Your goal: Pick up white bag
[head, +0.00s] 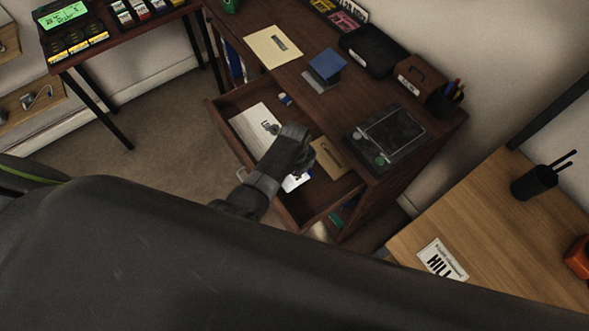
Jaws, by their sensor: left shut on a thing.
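A white flat item with dark print, which looks like the white bag (254,122), lies in the open drawer (219,114) of the dark brown desk. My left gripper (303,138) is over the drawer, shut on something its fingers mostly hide. The white item lies right at it, and a white patch (297,183) shows on the near side of my arm. I cannot tell if both white parts are one piece. My right gripper is not in view.
A tan envelope (330,158) and a small blue-white eraser (285,99) are also in the drawer. The desk top holds a blue box (327,64), a cream envelope (273,46) and a dark device (384,136). A wooden table (480,205) stands at right.

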